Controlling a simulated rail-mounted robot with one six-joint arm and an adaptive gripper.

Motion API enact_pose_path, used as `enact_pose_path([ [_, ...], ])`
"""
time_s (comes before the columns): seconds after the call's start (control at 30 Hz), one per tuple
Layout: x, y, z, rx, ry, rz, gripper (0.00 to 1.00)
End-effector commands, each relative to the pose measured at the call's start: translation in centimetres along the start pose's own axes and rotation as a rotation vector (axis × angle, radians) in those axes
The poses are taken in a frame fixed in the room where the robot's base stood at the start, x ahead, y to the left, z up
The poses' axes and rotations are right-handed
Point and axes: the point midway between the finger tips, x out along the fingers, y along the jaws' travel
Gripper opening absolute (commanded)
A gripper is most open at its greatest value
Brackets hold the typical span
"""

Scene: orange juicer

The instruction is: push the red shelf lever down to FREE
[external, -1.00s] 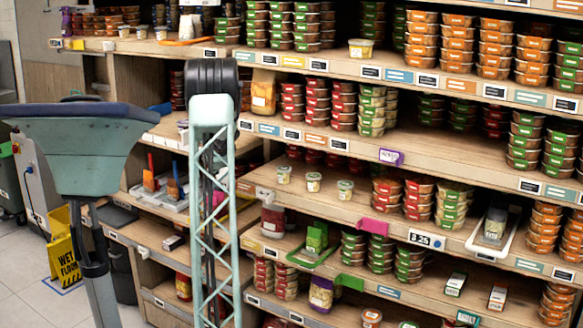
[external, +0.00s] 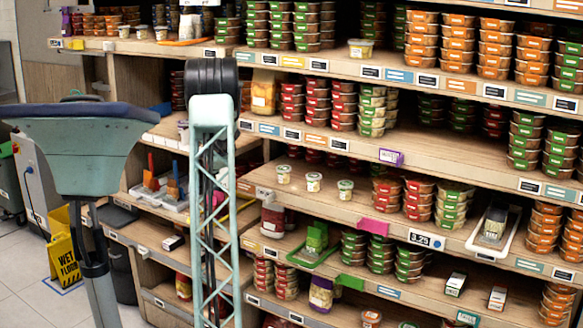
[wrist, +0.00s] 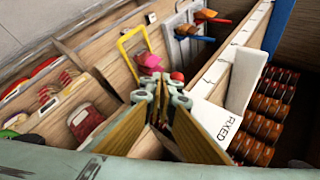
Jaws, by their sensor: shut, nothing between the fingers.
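In the wrist view my gripper (wrist: 162,92) is shut, its fingertips together at the middle of the picture. A small red piece (wrist: 177,76) shows right at the fingertips, largely hidden by them. It may be the red lever; I cannot tell whether the fingers touch it. A white card reading FIXED (wrist: 222,122) lies just to the right of the fingers, beside a pale shelf edge. I see no FREE marking. In the external view my gripper and the lever cannot be made out.
A pink object (wrist: 150,63) and a yellow frame (wrist: 136,50) are just beyond the fingers. Rows of dark red-brown containers (wrist: 262,120) lie right of the shelf edge. A yellow wet-floor sign (external: 62,245) stands at lower left.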

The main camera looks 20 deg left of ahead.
Motion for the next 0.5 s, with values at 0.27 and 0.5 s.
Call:
enact_pose_path([
  [0.27, -0.44, -0.49, -0.04, 0.000, 0.000, 0.000, 0.00],
  [0.5, -0.94, -1.04, -0.09, 0.000, 0.000, 0.000, 0.00],
])
